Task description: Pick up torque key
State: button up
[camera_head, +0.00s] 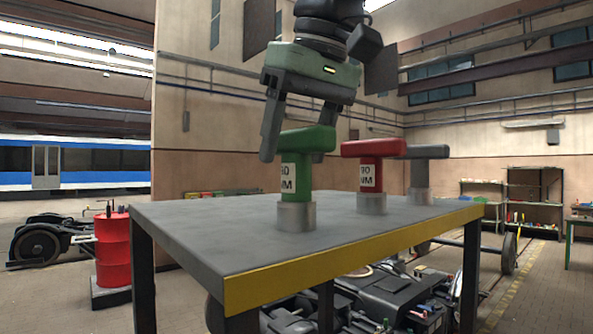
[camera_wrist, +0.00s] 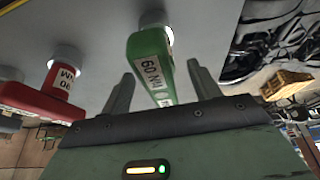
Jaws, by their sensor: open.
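A green torque key (camera_head: 290,180) with a T-shaped handle stands upright in a grey round socket on the table; its white label seems to read 60 NM. A red torque key (camera_head: 371,178) and a grey torque key (camera_head: 420,178) stand to its right. My gripper (camera_head: 293,157) is open and points down over the green key, with fingers on either side of its handle. In the wrist view the green key (camera_wrist: 150,60) lies between the fingertips, and the red key (camera_wrist: 55,98) is at left. Contact with the handle cannot be told.
The grey table (camera_head: 180,220) has a yellow front edge (camera_head: 350,259); its left part is bare. A red barrel (camera_head: 113,250) stands left of it. Bogie parts (camera_head: 370,300) lie below and behind. Shelves (camera_head: 535,190) stand at the far right.

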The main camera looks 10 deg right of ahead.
jog(key=shift+x, duration=1.05)
jog(key=c, duration=1.3)
grip_shut()
jog(key=shift+r, duration=0.15)
